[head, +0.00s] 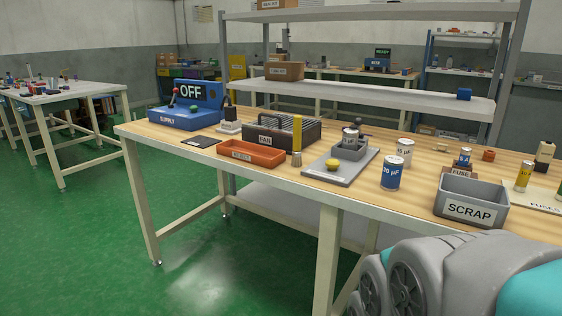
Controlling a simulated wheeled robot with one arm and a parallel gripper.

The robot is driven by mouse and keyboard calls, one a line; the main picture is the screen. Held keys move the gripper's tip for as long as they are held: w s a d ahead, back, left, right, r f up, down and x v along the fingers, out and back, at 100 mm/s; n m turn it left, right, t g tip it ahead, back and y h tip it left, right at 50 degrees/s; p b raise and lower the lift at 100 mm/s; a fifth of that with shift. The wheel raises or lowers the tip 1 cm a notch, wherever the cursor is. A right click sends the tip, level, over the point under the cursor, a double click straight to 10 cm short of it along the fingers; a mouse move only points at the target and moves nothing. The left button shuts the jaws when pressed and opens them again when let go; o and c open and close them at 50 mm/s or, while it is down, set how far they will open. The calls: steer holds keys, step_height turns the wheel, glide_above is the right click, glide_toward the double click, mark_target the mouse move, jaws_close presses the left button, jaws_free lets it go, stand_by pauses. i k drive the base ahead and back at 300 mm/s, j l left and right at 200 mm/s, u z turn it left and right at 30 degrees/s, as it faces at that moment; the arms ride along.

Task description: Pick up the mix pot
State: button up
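I cannot make out anything that is clearly a mix pot in the head view. The nearest pot-like shapes are labelled cans on the wooden workbench (300,183). A blue and white can (392,174) stands upright near the front edge, and a white can (404,153) stands behind it. A small can (350,137) sits in a grey fixture on a grey plate (338,170) with a yellow knob. My gripper is not in view; only grey and teal parts of my arm show at the bottom right.
A grey SCRAP bin (470,203) and an orange tray (251,154) stand along the bench's front. A FAN unit (282,135), a blue SUPPLY box (186,112) reading OFF and a fuse holder (459,173) are also there. A grey shelf (385,97) overhangs the back.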

mark_target(537, 79)
steer(key=i+j+u, duration=1.25)
steer(key=i+u, duration=0.45)
steer(key=i, duration=2.05)
steer(key=i+z, duration=0.4)
steer(key=i, duration=0.15)
steer(key=i+z, duration=0.45)
steer(key=i+j+z, duration=0.4)
steer(key=i, duration=0.15)
steer(key=i+l+z, duration=0.25)
steer(key=z, duration=0.15)
steer(key=i+l+z, duration=0.1)
steer(key=i+z, duration=1.25)
steer(key=i, duration=1.9)
steer(key=i+z, duration=0.1)
steer(key=i, duration=0.4)
steer(key=i+j+z, duration=0.1)
steer(key=i, duration=0.35)
steer(key=i+j+z, duration=0.1)
steer(key=i, duration=0.4)
steer(key=i+j+z, duration=0.15)
steer(key=i, duration=0.3)
steer(key=i+l+z, duration=0.2)
steer(key=z, duration=0.3)
steer(key=i+z, duration=0.75)
steer(key=z, duration=0.2)
steer(key=i+j+z, duration=0.2)
steer(key=z, duration=0.25)
steer(key=i+l+z, duration=0.1)
steer(key=i+z, duration=0.3)
steer(key=i, duration=1.55)
